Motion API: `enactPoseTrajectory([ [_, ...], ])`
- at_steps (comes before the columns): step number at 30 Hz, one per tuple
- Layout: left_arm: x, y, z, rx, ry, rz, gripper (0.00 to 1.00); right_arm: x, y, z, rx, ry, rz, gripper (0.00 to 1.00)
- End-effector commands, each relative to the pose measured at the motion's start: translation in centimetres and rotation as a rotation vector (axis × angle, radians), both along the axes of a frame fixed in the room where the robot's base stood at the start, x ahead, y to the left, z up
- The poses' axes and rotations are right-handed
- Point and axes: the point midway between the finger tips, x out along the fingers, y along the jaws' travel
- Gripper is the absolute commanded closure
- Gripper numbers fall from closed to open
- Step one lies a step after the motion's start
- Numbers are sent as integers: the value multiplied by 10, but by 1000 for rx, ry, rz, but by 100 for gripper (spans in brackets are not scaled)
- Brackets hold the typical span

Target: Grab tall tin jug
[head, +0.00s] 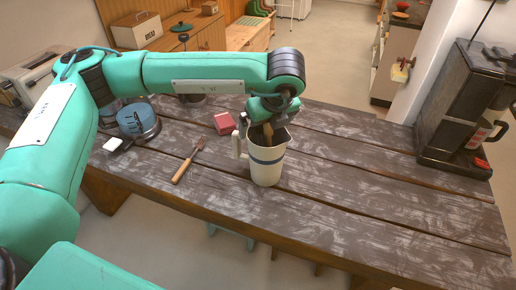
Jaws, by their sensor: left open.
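The tall tin jug (266,168) is cream with a dark blue band and stands upright on the wooden table. Its handle (238,146) is on its left side. My left gripper (268,128) points down over the jug's mouth and is open. A brown part shows at the jug's opening below the gripper; I cannot tell if the fingers touch the rim. My right gripper does not show.
A fork with a wooden handle (188,162), a red block (224,123) and a blue-lidded round container (138,121) lie left of the jug. A black coffee machine (460,110) stands at the right end. The table (370,190) right of the jug is clear.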

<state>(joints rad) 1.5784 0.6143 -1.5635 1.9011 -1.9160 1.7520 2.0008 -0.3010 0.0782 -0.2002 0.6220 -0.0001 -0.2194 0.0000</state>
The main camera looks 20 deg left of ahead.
Motion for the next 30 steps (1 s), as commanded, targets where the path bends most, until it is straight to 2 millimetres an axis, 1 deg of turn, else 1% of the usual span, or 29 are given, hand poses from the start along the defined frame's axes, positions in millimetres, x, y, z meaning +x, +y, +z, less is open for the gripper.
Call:
enactPoseTrajectory([
  [1, 1, 1, -2, 0, 1, 0, 0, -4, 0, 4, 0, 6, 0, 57],
  [3, 2, 2, -6, -1, 1, 0, 0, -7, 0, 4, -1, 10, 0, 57],
  [9, 2, 2, -7, -1, -1, 0, 0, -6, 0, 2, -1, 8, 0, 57],
  [11, 2, 2, -7, -1, -1, 0, 10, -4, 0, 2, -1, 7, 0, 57],
  [15, 2, 2, -7, -1, -1, 0, 37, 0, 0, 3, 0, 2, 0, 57],
  [17, 2, 2, -7, -1, -1, 0, 49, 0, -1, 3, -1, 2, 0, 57],
  [18, 2, 2, -6, 0, -1, 0, 53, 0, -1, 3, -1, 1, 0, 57],
  [26, 2, 2, -5, -1, -2, 0, 53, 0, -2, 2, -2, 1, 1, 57],
  [30, 3, 2, 2, -1, -4, 1, 53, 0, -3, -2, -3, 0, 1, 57],
])
